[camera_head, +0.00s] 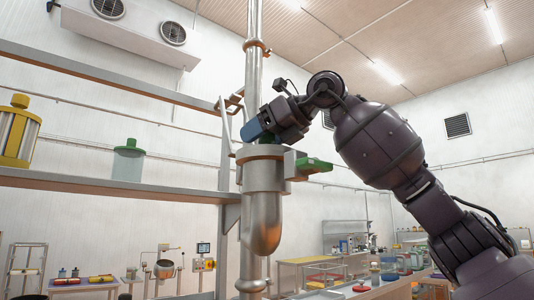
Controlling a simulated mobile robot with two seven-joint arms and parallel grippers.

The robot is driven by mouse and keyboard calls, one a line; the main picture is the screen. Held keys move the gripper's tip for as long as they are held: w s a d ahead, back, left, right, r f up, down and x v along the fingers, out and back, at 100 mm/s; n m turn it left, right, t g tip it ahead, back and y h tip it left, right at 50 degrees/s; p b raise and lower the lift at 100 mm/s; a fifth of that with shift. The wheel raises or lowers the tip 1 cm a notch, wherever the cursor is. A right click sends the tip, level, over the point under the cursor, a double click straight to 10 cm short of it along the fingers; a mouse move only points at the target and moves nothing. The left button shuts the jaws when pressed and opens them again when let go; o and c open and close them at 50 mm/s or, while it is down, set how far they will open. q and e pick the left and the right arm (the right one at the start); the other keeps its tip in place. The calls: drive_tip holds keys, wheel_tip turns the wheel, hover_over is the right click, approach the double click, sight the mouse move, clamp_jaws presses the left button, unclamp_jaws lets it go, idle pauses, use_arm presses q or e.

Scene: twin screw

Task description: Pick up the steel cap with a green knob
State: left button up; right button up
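A steel vessel (264,215) with a rounded lower end stands in the middle of the camera_head view, against a vertical steel pipe. A flat steel cap (259,152) sits at its top. A small green part (269,138), which looks like the knob, shows just above the cap, mostly hidden by my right gripper. My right gripper (258,134) reaches in from the right and is at the knob, directly over the cap. A blue part shows at its end. The fingers are too small and overlapped to tell whether they are closed. My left gripper is out of view.
A green handle-like part (314,165) juts right from the vessel's top. The steel pipe (253,60) rises close behind the gripper. Shelf beams (90,184) on the left carry a yellow canister (17,135) and a green-lidded glass jar (128,167). Worktables stand low in the background.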

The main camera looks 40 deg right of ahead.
clamp_jaws()
drive_tip(key=shift+r, duration=0.15)
wheel_tip(320, 180, up, 10)
idle(0.7)
